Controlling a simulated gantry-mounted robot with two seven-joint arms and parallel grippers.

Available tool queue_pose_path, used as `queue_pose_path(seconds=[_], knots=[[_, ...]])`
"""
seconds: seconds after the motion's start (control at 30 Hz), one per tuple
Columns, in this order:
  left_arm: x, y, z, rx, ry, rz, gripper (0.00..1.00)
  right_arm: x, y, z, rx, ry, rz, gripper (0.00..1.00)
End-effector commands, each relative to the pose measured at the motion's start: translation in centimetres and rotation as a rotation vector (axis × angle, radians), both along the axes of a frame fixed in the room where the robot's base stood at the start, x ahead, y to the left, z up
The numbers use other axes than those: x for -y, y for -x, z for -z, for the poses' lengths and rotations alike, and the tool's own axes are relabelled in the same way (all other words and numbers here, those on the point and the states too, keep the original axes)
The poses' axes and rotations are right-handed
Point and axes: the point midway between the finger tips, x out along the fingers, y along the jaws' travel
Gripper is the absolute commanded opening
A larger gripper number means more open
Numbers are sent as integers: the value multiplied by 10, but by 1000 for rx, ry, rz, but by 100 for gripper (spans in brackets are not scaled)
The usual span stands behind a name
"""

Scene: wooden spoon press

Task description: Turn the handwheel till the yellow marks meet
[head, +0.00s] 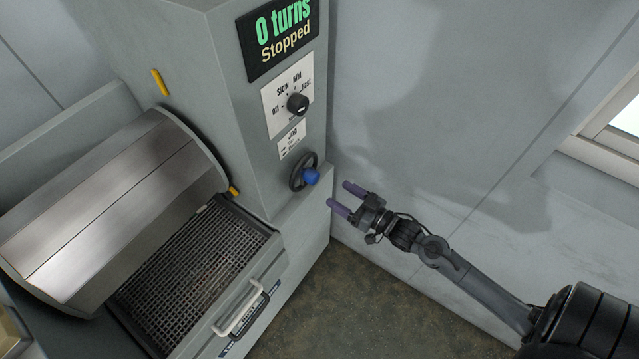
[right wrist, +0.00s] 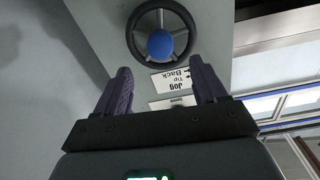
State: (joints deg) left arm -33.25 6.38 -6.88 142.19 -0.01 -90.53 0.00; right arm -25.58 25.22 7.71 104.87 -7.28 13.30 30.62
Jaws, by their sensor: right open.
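The handwheel (head: 303,172) is a dark ring with a blue knob (head: 311,176), low on the grey machine's side panel. It also shows in the right wrist view (right wrist: 161,13), with its blue centre facing the camera. One yellow mark (head: 160,82) is on the machine body above the drum. Another yellow mark (head: 233,192) is at the drum's lower right edge, well apart from the first. My right gripper (head: 343,195) is open and empty, a short way right of the handwheel and not touching it. My left gripper is not in view.
A display (head: 283,35) reads "0 turns Stopped". A speed dial (head: 297,103) and a Jog label (head: 291,139) sit above the handwheel. The metal drum (head: 110,205) stands over a mesh tray with a handle (head: 241,310). Space right of the machine is open up to the wall.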

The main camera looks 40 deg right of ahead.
Motion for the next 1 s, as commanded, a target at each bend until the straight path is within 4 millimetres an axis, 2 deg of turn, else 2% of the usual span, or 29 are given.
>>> queue_pose_path(seconds=[0.3, 0.5, 0.7, 0.97, 1.0], knots=[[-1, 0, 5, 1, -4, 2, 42, -11, -52, 0, 2, 0, 0, 71], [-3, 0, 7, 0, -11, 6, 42, -15, -73, 0, 0, 0, 1, 71], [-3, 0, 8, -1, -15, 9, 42, -17, -82, 0, 0, 0, 1, 71], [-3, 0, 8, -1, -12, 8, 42, -18, -83, 0, -1, 0, 0, 71], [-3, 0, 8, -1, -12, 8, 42, -18, -83, 0, -1, 0, 0, 68]])
